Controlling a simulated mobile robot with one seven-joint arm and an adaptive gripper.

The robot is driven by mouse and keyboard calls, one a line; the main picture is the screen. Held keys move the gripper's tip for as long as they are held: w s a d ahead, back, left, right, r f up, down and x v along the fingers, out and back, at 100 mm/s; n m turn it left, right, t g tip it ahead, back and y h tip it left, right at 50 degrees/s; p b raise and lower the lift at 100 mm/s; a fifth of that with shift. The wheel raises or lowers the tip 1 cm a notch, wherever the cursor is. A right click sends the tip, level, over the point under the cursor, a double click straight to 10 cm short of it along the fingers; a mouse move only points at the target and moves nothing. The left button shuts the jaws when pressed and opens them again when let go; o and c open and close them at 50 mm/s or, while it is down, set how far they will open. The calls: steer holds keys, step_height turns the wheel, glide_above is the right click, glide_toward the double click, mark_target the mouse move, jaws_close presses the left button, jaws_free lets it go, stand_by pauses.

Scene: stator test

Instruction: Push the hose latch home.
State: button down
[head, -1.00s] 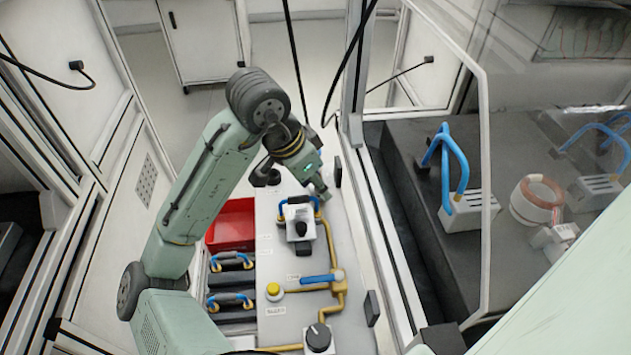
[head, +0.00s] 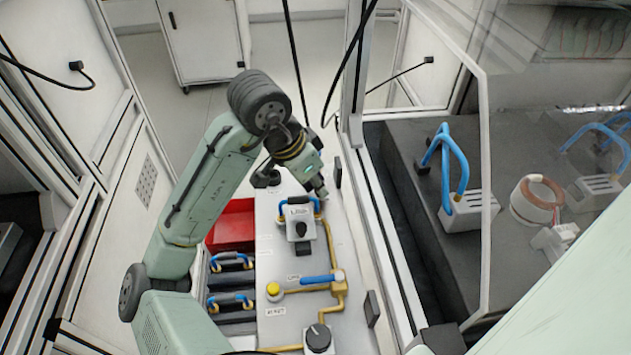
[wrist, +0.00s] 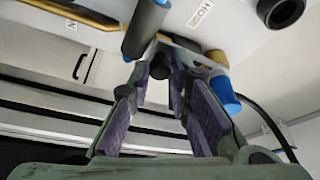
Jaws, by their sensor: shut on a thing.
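The hose fitting is a white block with a black knob (head: 301,230) and a blue-and-yellow handle (head: 297,203) on the pale panel, in the head view. My gripper (head: 322,194) is low at the handle's far right end. In the wrist view my gripper (wrist: 160,82) has its purple-padded fingers closed in around a small dark piece (wrist: 160,66). I cannot tell whether this piece is the latch itself. A HOSE label (wrist: 200,13) is above.
A red bin (head: 232,226) and dark slots with blue handles (head: 231,262) lie left of the panel. A blue lever (head: 318,279), yellow pipes, a yellow button (head: 273,289) and a black dial (head: 318,338) are nearer. A framed glass wall stands to the right.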

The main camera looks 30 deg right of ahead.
stand_by(0.4)
steer(key=shift+w+d, duration=0.4)
steer(key=shift+w, duration=0.4)
steer(key=shift+w+d, duration=0.35)
steer(key=shift+w, duration=0.4)
steer(key=c, duration=1.5)
jaws_free()
steer(key=shift+r, duration=0.1)
steer(key=v, duration=1.1)
steer(key=shift+a+r, duration=0.25)
steer(key=shift+r, duration=0.1)
steer(key=shift+s, duration=0.15)
